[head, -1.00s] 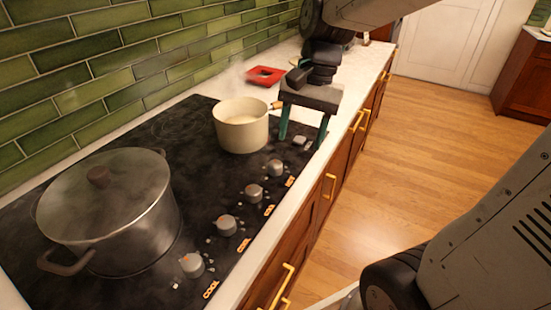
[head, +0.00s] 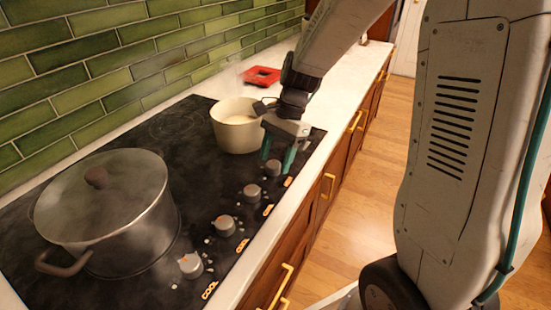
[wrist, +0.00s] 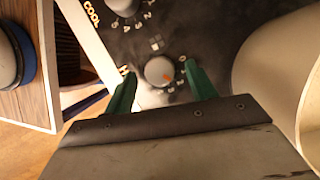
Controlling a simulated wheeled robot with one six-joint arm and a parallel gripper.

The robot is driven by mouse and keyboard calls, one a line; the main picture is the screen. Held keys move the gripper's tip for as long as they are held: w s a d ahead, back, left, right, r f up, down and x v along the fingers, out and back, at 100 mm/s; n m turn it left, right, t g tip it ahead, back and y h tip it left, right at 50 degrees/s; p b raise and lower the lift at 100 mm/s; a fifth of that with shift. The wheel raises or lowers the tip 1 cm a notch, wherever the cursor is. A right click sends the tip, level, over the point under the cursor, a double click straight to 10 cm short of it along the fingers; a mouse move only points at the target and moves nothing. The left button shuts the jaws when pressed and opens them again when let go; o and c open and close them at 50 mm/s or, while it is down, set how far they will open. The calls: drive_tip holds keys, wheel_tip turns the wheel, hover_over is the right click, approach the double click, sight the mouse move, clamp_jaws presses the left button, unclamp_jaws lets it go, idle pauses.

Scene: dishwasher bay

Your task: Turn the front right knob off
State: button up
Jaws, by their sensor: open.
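A row of grey knobs runs along the front edge of the black cooktop. The farthest knob (head: 273,168) in the head view is the one at the cooktop's right end; I cannot read which burner it serves. My gripper (head: 277,163) points down at it, open, with its green fingers around or just above it.
A cream pot (head: 235,125) stands close behind my gripper; its wall also shows at the right of the wrist view (wrist: 262,65). A large lidded pot (head: 120,220) steams at the left. A neighbouring knob (head: 251,193) sits nearby. A red tray (head: 262,76) lies on the counter.

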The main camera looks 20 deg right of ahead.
drive_tip(key=shift+s+a+f, duration=0.1)
drive_tip(key=shift+a+f, duration=0.1)
drive_tip(key=shift+f, duration=0.25)
drive_tip(key=c, duration=1)
drive_tip(key=n+g, duration=0.1)
drive_tip(key=n, duration=0.2)
drive_tip(key=n+h, duration=0.1)
drive_tip(key=n, duration=0.1)
drive_tip(key=shift+w+a+n+g, duration=0.1)
drive_tip(key=shift+w+n+g, duration=0.1)
drive_tip(key=shift+n+g, duration=0.2)
drive_tip(key=n+h, duration=0.1)
drive_tip(key=n, duration=0.2)
drive_tip(key=n+g+h, duration=0.1)
drive_tip(key=n, duration=0.1)
drive_tip(key=shift+a+n, duration=0.1)
drive_tip(key=shift+n, duration=0.3)
drive_tip(key=shift+n+h, duration=0.3)
